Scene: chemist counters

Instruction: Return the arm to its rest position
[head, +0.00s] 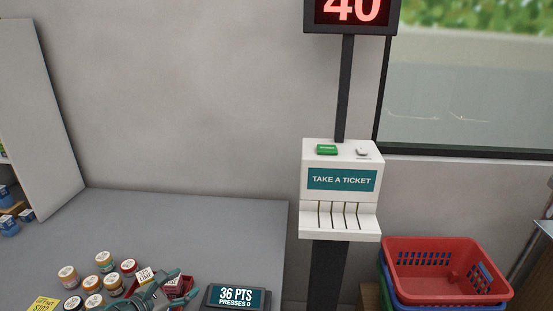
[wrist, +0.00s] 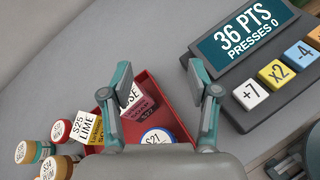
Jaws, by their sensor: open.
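My gripper (head: 165,285) shows at the bottom edge of the head view, over the grey counter (head: 225,225). In the wrist view my gripper (wrist: 160,80) is open, with its two teal fingers apart and no object held. Below it is a red tray (wrist: 167,88) holding small labelled boxes and a round-lidded jar marked $21 (wrist: 157,137). One soap box (wrist: 138,100) is partly hidden behind the left finger. Most of my arm is out of view.
A points display (head: 237,296) reading 36 PTS, PRESSES 0 stands right of my gripper, with buttons such as +7 (wrist: 250,95). Several jars (head: 104,262) stand to the left. A ticket machine (head: 340,190) and red basket (head: 445,268) are farther right. The counter's back is clear.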

